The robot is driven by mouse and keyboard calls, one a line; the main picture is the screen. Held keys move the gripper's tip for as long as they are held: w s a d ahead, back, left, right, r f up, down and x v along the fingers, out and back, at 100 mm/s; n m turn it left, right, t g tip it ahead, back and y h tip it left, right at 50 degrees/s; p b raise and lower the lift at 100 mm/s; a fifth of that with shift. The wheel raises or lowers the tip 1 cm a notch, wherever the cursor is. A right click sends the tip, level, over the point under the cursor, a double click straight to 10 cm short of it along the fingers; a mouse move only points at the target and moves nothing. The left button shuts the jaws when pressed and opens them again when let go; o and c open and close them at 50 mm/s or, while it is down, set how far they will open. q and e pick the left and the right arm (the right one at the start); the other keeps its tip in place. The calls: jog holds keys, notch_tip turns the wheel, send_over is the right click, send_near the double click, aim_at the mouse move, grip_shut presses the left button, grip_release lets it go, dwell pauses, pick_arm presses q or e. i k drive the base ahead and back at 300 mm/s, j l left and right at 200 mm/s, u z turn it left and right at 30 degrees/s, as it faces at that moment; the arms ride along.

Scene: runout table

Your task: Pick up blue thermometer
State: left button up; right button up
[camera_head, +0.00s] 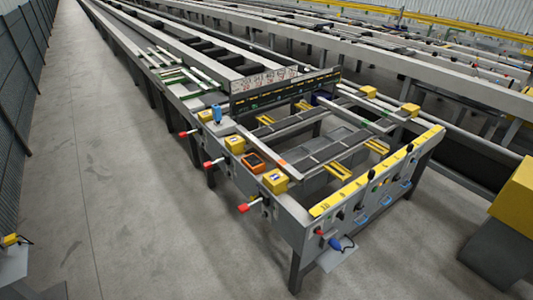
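A small blue upright object (217,113) stands on the left edge of the runout table (285,228), near the yellow boxes. A second blue object (340,244) with a dark cable is at the table's near end, by a light plate. Both are small, and I cannot tell for certain which is the blue thermometer. Neither of my grippers shows in the head view.
Several yellow boxes (235,144) and an orange device (254,162) sit along the table's left side. Red-tipped handles (250,207) stick out there. The grey floor on the left (120,200) is clear. A yellow block (512,195) stands at right.

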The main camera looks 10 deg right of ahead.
aim_at(215, 111)
jog(key=i+j, duration=0.2)
jog(key=i, duration=0.25)
jog(key=i+j, duration=0.2)
jog(key=i, duration=0.3)
